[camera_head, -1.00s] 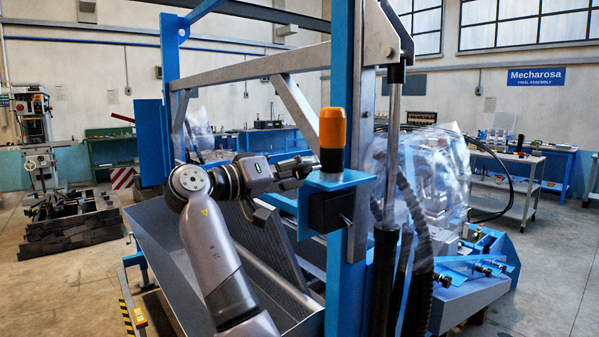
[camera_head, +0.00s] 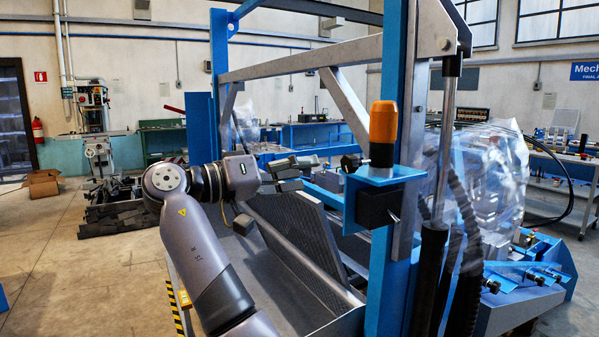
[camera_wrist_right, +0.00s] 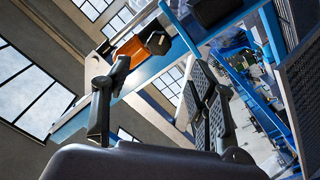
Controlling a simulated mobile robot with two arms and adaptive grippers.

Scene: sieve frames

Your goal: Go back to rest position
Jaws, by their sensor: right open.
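My right gripper (camera_head: 298,176) is open and empty in the head view, at the end of my grey arm. It points right, toward the blue post, and is apart from it. In the right wrist view its two fingers (camera_wrist_right: 155,105) stand apart with nothing between them. An orange-topped black device (camera_head: 383,125) stands on a small blue bracket (camera_head: 392,174) to the right of the gripper. The orange part (camera_wrist_right: 130,50) also shows beyond the fingers in the right wrist view. My left gripper is in neither view.
The blue upright post (camera_head: 386,270) and a grey beam (camera_head: 300,60) frame the space around my arm. A grey metal trough (camera_head: 270,270) with a perforated panel lies below. A machine under clear plastic (camera_head: 490,170) stands at right. Open floor (camera_head: 80,260) lies at left.

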